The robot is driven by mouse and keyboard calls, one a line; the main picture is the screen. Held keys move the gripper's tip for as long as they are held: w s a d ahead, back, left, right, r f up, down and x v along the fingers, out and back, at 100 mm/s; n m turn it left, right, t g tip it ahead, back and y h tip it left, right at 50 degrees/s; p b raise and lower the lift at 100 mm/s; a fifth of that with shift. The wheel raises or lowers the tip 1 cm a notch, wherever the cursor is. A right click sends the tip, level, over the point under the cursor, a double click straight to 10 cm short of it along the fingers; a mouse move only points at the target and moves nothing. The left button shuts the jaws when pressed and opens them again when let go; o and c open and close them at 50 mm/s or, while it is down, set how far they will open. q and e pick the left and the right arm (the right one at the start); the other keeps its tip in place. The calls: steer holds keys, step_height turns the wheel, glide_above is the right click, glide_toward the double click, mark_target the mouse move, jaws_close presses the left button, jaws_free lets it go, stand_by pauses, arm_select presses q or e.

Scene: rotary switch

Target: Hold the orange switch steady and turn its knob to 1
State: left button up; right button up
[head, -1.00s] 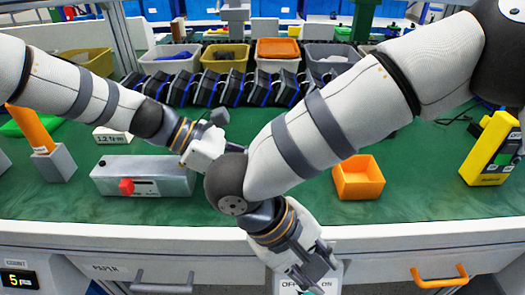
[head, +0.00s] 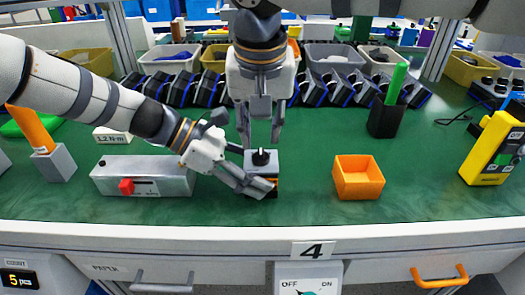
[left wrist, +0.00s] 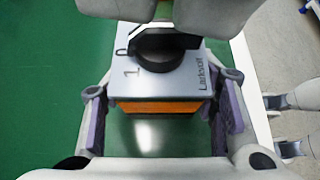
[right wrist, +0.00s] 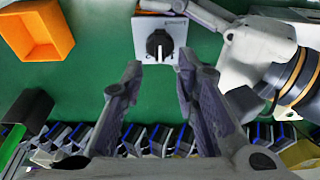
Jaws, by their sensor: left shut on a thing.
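The orange switch (head: 262,170) stands on the green bench top, with a grey top plate and a black knob (head: 260,157). My left gripper (head: 255,173) is shut on its sides. The left wrist view shows the switch (left wrist: 160,106) between the pads, with a "1" and lettering on the plate. The knob (left wrist: 165,48) is partly covered there by my right gripper. My right gripper (head: 260,138) is open, pointing down above the knob, apart from it. The right wrist view shows the knob (right wrist: 158,43) just beyond its fingertips; its exact setting is hard to read.
An orange bin (head: 358,178) stands right of the switch, and a grey box with a red knob (head: 145,176) stands left. A black holder with a green stick (head: 385,118) and a yellow device (head: 490,150) are farther right. Bins line the back.

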mark_target(259, 152)
steer(key=shift+s+x, duration=0.2)
steer(key=shift+x, duration=0.65)
steer(key=shift+s+x, duration=0.2)
steer(key=shift+x, duration=0.65)
steer(key=shift+f, duration=0.1)
steer(key=shift+c, duration=0.5)
jaws_close()
steer(key=n+y, duration=0.1)
steer(key=n, duration=0.3)
steer(key=n+y, duration=0.1)
steer(key=n, duration=0.3)
steer(key=shift+n+g, duration=0.4)
jaws_free()
steer(key=shift+o, duration=0.7)
